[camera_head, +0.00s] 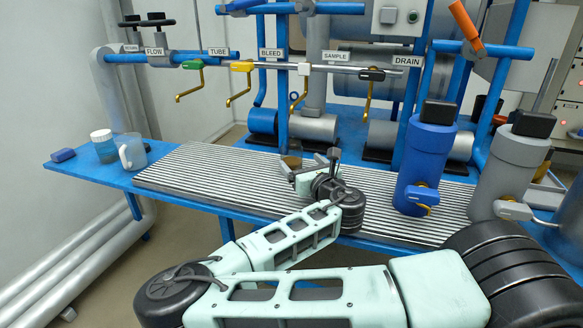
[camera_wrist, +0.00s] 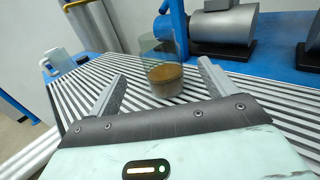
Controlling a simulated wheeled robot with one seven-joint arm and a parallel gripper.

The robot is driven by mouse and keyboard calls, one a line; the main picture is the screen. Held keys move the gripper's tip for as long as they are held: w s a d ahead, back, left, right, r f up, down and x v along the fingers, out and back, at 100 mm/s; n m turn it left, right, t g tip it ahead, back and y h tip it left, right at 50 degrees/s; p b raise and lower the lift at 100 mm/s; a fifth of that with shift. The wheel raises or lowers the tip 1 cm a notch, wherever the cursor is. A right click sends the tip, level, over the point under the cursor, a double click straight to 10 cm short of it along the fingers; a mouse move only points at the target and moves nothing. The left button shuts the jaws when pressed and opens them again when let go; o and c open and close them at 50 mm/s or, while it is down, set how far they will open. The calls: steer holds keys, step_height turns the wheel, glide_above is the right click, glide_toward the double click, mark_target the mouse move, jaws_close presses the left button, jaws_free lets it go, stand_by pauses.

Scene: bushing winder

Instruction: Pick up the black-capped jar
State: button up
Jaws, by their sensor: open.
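A clear glass vessel (camera_wrist: 165,75) with brown contents stands on the ribbed grating, ahead of and between my gripper's fingers in the wrist view. In the head view it (camera_head: 291,161) is small and partly hidden by my gripper. I cannot make out a black cap on it. My gripper (camera_head: 308,161) is low over the grating, open and empty; its two fingers also show in the wrist view (camera_wrist: 160,85), apart from the glass. A white-capped jar (camera_head: 104,147) stands at the left end of the blue table.
A clear mug (camera_head: 131,152) and a small blue block (camera_head: 63,155) are near the white-capped jar. Blue (camera_head: 425,160) and grey (camera_head: 505,165) black-topped canisters stand right of my gripper. Valve handles hang from a rail behind. The grating (camera_head: 190,170) left of my gripper is clear.

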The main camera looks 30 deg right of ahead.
mark_target(291, 150)
steer(key=w, duration=0.2)
steer(key=w+d+b, duration=0.1)
steer(key=w, duration=0.5)
steer(key=shift+d+r, duration=0.1)
steer(key=shift+d, duration=0.2)
steer(key=c, duration=1.1)
